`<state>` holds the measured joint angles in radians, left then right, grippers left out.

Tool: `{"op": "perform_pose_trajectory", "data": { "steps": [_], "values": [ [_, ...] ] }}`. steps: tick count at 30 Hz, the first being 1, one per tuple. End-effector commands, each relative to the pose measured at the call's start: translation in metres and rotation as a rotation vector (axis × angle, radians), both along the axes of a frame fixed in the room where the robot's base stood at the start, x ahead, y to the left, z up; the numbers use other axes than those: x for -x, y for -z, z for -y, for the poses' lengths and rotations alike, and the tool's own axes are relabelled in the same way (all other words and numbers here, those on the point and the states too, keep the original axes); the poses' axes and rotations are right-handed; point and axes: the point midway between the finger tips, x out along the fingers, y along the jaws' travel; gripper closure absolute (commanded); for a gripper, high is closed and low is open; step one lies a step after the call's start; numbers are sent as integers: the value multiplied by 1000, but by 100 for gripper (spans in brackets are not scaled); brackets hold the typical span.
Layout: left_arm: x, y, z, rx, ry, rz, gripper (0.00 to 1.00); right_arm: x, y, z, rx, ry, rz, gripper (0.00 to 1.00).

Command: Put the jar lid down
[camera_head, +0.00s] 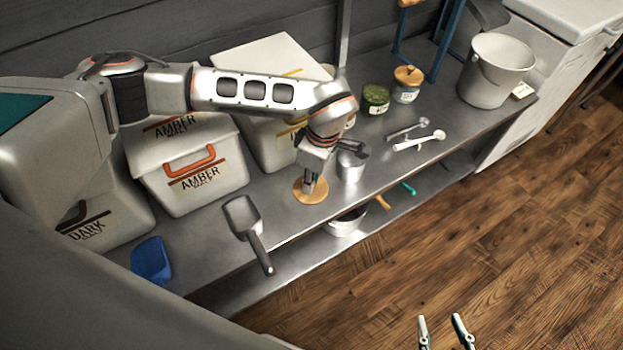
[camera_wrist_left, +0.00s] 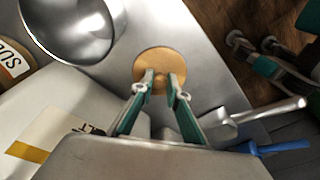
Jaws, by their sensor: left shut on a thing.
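The jar lid (camera_head: 318,196) is a round, flat, light wooden disc, low over or on the steel bench; I cannot tell whether it touches. It also shows in the left wrist view (camera_wrist_left: 158,59). My left gripper (camera_head: 310,187) points down at the lid's middle and is shut on it, with the fingertips (camera_wrist_left: 162,88) at its centre; they hide whatever part they grip. My right gripper (camera_head: 443,332) is at the bottom edge of the head view, over the floor, its two fingers apart and empty.
The steel bench (camera_head: 215,262) holds a metal scoop (camera_head: 243,215) left of the lid and a metal pot (camera_head: 351,165) right behind it. Malt boxes (camera_head: 190,165) stand behind. Two jars (camera_head: 376,98) (camera_head: 407,86), spoons (camera_head: 420,141) and a white bucket (camera_head: 495,72) are further right.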

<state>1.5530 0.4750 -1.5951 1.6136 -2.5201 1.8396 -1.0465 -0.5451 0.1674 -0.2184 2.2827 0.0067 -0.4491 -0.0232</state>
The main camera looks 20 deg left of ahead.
Motion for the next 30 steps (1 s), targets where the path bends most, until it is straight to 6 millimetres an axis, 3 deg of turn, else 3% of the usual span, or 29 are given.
{"op": "perform_pose_trajectory", "data": {
  "steps": [3,4,6,17,25,30],
  "values": [
    [0,3,0,0,0,0,100,0,0,0,1,-1,0,60],
    [0,3,0,0,0,0,83,0,1,0,1,0,-1,60],
    [0,3,0,0,0,0,68,1,2,0,2,-1,-4,60],
    [0,-2,0,0,0,0,68,3,7,0,4,-2,-11,60],
    [-5,-55,6,0,2,13,68,-8,-13,3,9,1,25,60],
    [-5,-88,11,0,1,10,68,-3,-7,6,16,5,9,60]
  ]
}}
